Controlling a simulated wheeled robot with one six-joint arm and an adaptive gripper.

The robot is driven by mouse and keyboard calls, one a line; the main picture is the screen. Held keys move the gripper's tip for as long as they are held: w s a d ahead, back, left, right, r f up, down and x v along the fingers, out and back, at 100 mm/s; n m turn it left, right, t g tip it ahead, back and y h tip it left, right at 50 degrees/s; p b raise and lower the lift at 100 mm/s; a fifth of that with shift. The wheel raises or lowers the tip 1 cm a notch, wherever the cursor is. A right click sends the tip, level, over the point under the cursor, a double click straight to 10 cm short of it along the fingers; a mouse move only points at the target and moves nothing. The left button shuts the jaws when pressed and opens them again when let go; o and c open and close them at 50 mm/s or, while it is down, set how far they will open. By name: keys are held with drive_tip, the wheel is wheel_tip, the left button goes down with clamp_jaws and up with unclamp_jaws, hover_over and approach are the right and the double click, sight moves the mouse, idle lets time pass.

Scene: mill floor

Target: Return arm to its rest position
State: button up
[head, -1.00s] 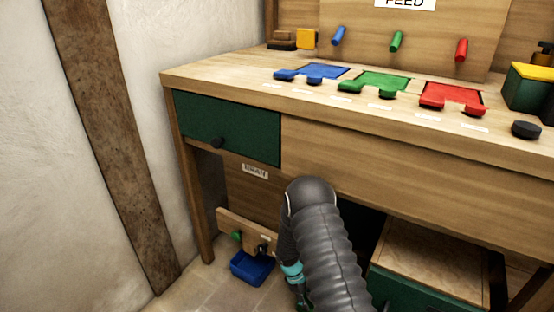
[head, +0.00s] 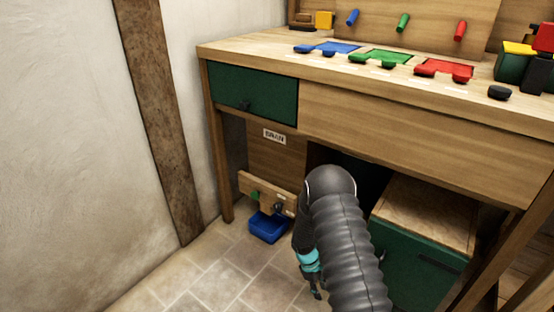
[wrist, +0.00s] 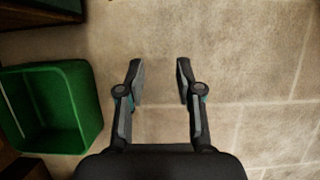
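My gripper (wrist: 158,82) shows in the wrist view with its two fingers apart and nothing between them. It hangs over bare stone floor. In the head view my dark ribbed arm covers the lower middle, in front of the bench, and only part of my gripper shows low beside it; its fingertips are hard to make out there.
A wooden bench (head: 390,118) holds blue, green and red plates. Its green drawer (head: 250,93) is shut. Below are a blue bin (head: 268,227) under a small board and a green cabinet (head: 418,268). A green bin (wrist: 55,108) lies left of my gripper. Tiled floor is clear at left.

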drive_tip(key=s+r+m+g, duration=0.2)
drive_tip(key=s+m, duration=0.1)
drive_tip(key=s, duration=0.3)
drive_tip(key=s+r+m+t+y+p, duration=0.1)
drive_tip(key=s+r+m, duration=0.2)
drive_tip(key=r, duration=1.2)
drive_tip(key=s+r+m+t+y+p, duration=0.1)
drive_tip(key=s+r+m, duration=0.15)
drive_tip(key=r, duration=1.25)
drive_tip(key=s+r+m+t+y+p, duration=0.1)
drive_tip(key=s+r+t, duration=0.3)
drive_tip(key=s+r, duration=0.3)
drive_tip(key=s+r+m+t+p, duration=0.1)
drive_tip(key=s+r+t, duration=0.3)
drive_tip(key=r, duration=1.3)
drive_tip(key=s, duration=0.3)
drive_tip(key=shift+d+r+y, duration=0.15)
drive_tip(key=shift+r+y, duration=0.1)
drive_tip(key=shift+y, duration=0.15)
